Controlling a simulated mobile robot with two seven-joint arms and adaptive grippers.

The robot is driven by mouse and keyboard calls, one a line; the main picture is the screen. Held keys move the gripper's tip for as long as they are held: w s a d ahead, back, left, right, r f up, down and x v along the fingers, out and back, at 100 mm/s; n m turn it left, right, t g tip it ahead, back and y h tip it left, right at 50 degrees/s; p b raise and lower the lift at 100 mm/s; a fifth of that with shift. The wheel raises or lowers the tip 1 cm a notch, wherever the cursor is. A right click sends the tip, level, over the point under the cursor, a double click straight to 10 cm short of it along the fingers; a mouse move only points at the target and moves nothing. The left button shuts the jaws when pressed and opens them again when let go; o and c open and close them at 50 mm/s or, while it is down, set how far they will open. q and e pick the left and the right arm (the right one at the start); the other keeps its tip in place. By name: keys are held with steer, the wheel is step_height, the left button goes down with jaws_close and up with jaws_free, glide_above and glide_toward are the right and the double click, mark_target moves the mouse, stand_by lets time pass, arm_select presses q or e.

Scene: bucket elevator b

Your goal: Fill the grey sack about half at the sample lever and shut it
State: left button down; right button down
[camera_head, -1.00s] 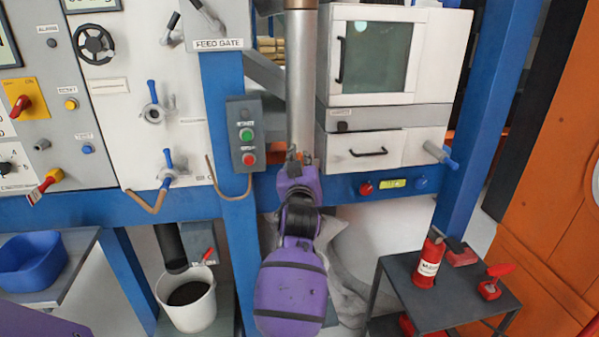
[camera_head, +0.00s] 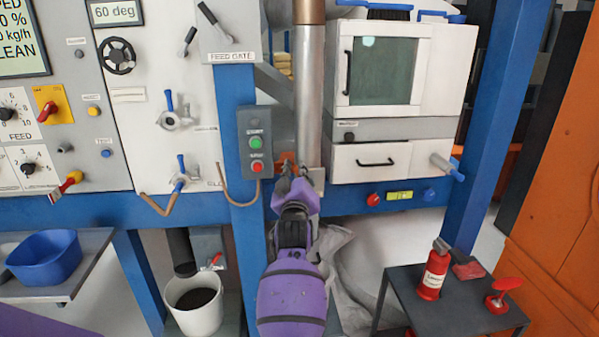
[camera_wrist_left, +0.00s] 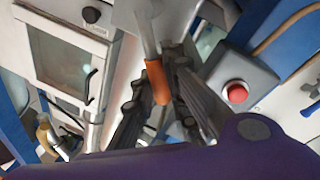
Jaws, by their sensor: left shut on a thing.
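The sample lever, a grey metal arm with an orange handle (camera_wrist_left: 157,82), is at the lower end of the upright steel pipe (camera_head: 308,95). My left gripper (camera_head: 290,172), on a purple arm, reaches up to it and is shut on the orange handle. In the left wrist view the handle sits between the dark fingers (camera_wrist_left: 160,105). A pale grey crumpled sack (camera_head: 345,275) hangs or stands below the pipe, behind my left arm. My arm hides much of it; its mouth and fill level cannot be seen. My right gripper is not in view.
A control box (camera_head: 255,142) with green and red buttons is close left of the gripper. A white bucket (camera_head: 193,318) with dark contents stands lower left. A blue tub (camera_head: 42,262) sits on a shelf. A dark side table (camera_head: 455,318) with a red bottle (camera_head: 432,275) is at right.

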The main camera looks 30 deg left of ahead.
arm_select(q)
steer(key=shift+f, duration=0.15)
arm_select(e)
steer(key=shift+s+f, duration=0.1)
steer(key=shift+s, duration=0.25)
arm_select(q)
steer(key=c, duration=1.7)
jaws_free()
steer(key=shift+c, duration=0.2)
steer(key=v, duration=1.2)
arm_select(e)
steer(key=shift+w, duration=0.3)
